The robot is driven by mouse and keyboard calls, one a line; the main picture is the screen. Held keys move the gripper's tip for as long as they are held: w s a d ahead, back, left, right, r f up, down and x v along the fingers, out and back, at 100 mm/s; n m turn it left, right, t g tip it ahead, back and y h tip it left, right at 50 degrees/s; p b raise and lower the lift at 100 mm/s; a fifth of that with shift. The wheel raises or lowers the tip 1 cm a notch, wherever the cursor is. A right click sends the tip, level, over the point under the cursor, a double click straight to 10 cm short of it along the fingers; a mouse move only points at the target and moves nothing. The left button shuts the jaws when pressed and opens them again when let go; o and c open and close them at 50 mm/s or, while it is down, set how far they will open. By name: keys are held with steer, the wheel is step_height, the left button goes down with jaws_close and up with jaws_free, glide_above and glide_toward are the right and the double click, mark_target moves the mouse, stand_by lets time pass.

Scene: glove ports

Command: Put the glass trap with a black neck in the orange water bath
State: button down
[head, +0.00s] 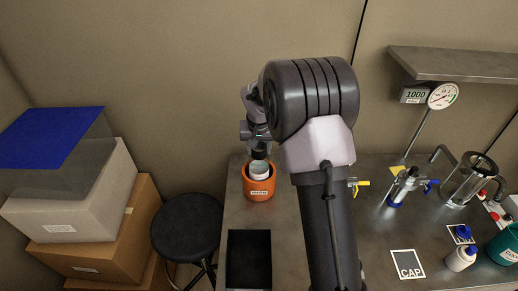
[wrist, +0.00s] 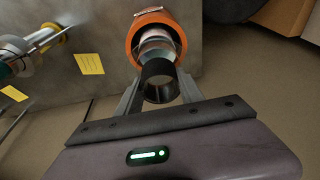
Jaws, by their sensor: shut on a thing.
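The orange water bath (head: 259,190) stands at the left end of the metal bench, with a label on its front. It also shows in the wrist view (wrist: 133,40) as an orange ring. The glass trap (wrist: 157,47) has a black neck (wrist: 158,85). My gripper (wrist: 158,88) is shut on the black neck, one finger on each side. In the head view, the pale glass body (head: 259,168) is lined up with the bath opening, its lower part hidden by the rim. I cannot tell whether it touches the bottom.
A black tray (head: 249,260) lies in front of the bath. A black stool (head: 187,227) and stacked boxes (head: 95,215) stand to the left. Glassware with a blue base (head: 402,186), a clear jar (head: 468,182) and a CAP card (head: 407,264) are on the right. A shelf (head: 455,62) hangs above.

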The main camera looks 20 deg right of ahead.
steer(key=c, duration=0.7)
jaws_free()
steer(key=shift+c, duration=0.2)
steer(key=p+v, duration=0.4)
steer(key=v, duration=0.8)
steer(key=s+a+r+t+y, duration=0.1)
steer(key=s+a+r, duration=0.5)
steer(key=s+r, duration=0.35)
steer(key=s+a+t+y, duration=0.1)
steer(key=s+a, duration=0.3)
steer(key=s, duration=0.6)
steer(key=s+a+y, duration=0.1)
steer(key=s+a, duration=0.4)
steer(key=s, duration=0.6)
steer(key=shift+s+r+t, duration=0.25)
steer(key=shift+r+t, duration=0.15)
steer(key=shift+r, duration=0.1)
steer(key=shift+d, duration=0.1)
